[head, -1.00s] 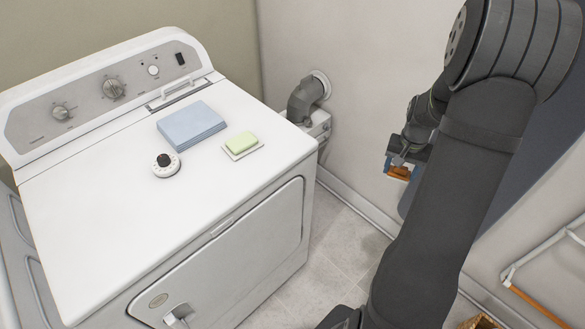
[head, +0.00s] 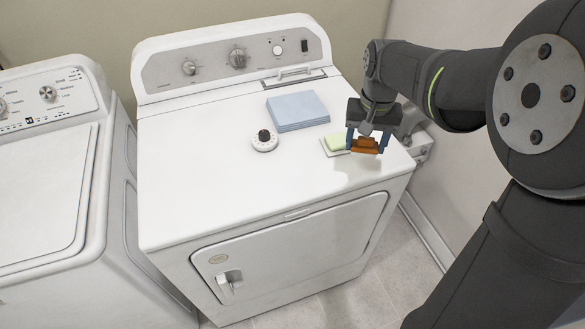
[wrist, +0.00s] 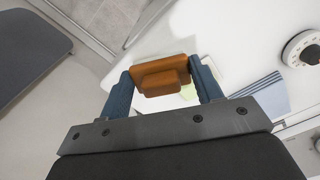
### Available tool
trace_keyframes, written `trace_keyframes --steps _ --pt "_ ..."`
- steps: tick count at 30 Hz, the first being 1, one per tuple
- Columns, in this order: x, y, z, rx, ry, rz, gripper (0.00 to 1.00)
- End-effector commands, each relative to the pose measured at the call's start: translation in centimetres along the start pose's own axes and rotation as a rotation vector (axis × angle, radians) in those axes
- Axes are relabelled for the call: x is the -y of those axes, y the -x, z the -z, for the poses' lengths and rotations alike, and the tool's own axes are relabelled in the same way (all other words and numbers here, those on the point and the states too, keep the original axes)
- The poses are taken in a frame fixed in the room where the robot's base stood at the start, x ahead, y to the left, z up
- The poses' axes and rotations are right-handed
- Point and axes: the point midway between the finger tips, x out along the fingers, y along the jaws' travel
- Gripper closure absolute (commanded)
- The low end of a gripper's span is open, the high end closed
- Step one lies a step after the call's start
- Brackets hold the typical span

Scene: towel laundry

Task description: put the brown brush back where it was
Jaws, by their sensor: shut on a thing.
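The brown brush (head: 365,145) is held between the two blue fingers of my gripper (head: 367,142), in the head view over the right front part of the white dryer's top (head: 200,190). In the wrist view the brush (wrist: 160,75) spans between the fingertips of my gripper (wrist: 162,82), with its raised handle block facing the camera. A shadow lies on the dryer top below it, and the brush looks to be above the surface. The brush's underside is hidden.
A green soap on a pale dish (head: 333,146) lies just left of the brush, partly behind my gripper. A folded blue towel (head: 297,110) and a white timer dial (head: 265,141) lie further left. A washer (head: 45,170) stands at the left. The front middle of the dryer top is clear.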

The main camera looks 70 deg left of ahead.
Motion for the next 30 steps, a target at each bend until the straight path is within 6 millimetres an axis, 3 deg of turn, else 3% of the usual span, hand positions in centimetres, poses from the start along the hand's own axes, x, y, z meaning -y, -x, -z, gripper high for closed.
trace_keyframes --steps 3,11,24,30 --pt "3.2 1.4 -0.9 -0.003 0.060 0.000 0.62" --pt "6.3 2.2 -1.9 0.001 0.113 0.000 0.62" --pt "15.2 -3.2 -1.2 0.002 0.116 -0.001 0.62" --pt "17.4 -4.4 -1.0 0.000 0.113 0.000 0.62"
